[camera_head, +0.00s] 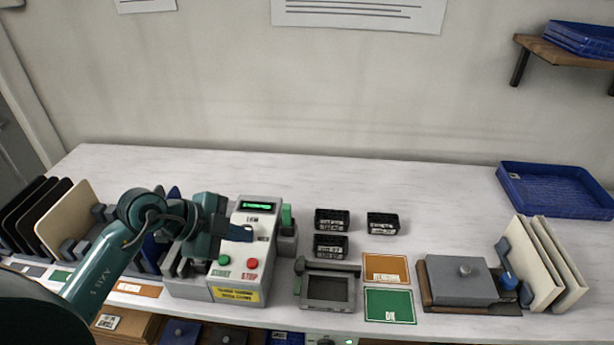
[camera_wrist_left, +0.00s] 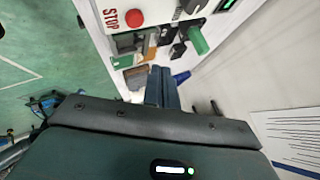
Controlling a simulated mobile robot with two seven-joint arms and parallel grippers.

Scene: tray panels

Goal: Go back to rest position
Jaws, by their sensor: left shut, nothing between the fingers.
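My left arm comes in from the left in the head view, and its gripper (camera_head: 245,234) is in front of the upper panel of the grey and white machine (camera_head: 238,266). The fingers point right, lie together and hold nothing. In the left wrist view the shut fingers (camera_wrist_left: 162,86) show at the middle, with the machine's red STOP button (camera_wrist_left: 134,18) above them. I cannot tell whether the fingers touch the machine. The head view shows the green button (camera_head: 224,260) and the red button (camera_head: 252,264) uncovered below the gripper. My right gripper is not in view.
Small black bins (camera_head: 332,220), a grey frame (camera_head: 328,290), an orange card (camera_head: 386,268) and a green card (camera_head: 389,306) lie right of the machine. A grey block fixture (camera_head: 460,280) and cream panels (camera_head: 540,262) stand further right. A blue tray (camera_head: 556,190) is behind.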

